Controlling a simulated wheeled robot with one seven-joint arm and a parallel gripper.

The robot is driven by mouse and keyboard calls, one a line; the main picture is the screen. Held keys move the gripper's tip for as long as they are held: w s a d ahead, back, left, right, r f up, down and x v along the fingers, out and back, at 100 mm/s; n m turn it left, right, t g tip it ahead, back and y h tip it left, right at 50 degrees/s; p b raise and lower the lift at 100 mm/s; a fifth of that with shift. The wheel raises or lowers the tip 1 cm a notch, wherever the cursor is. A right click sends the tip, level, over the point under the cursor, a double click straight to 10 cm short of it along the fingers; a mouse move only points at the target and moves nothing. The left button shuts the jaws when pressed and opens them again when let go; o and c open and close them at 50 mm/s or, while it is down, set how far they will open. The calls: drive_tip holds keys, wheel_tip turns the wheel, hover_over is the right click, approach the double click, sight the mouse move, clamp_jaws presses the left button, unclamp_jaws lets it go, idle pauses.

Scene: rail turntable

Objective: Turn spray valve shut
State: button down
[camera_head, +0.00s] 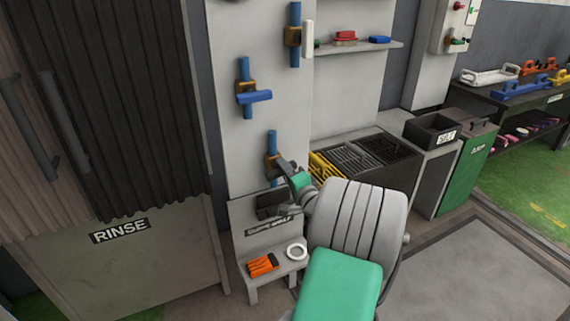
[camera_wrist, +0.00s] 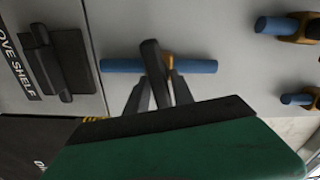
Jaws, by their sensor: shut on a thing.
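Three valves on short blue pipes are mounted on a pale wall panel (camera_head: 225,60). I see no readable name on any of them, so I cannot tell by label which is the spray valve. My gripper (camera_head: 284,168) is at the lowest valve (camera_head: 271,140). In the wrist view my gripper (camera_wrist: 160,84) has its fingers on both sides of that valve's dark lever (camera_wrist: 151,52), shut on it. The lever stands across the blue pipe (camera_wrist: 200,67). A brass-coloured body shows beside it. In the head view my gripper and wrist hide most of this lever.
The middle valve (camera_head: 246,86) has a blue lever across its pipe; the top valve (camera_head: 293,37) has a white lever along its pipe. Below stands a small bench (camera_head: 278,271) with orange gloves and a white ring. A dark curtain (camera_head: 120,100) hangs at left.

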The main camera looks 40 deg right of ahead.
drive_tip(key=shift+m+p, duration=0.7)
drive_tip(key=shift+m, duration=0.5)
drive_tip(key=shift+f, duration=0.1)
drive_tip(key=c, duration=1.3)
unclamp_jaws()
drive_tip(key=shift+s, duration=0.1)
drive_tip(key=v, duration=0.7)
drive_tip(key=shift+s+a, duration=0.1)
drive_tip(key=shift+s, duration=0.25)
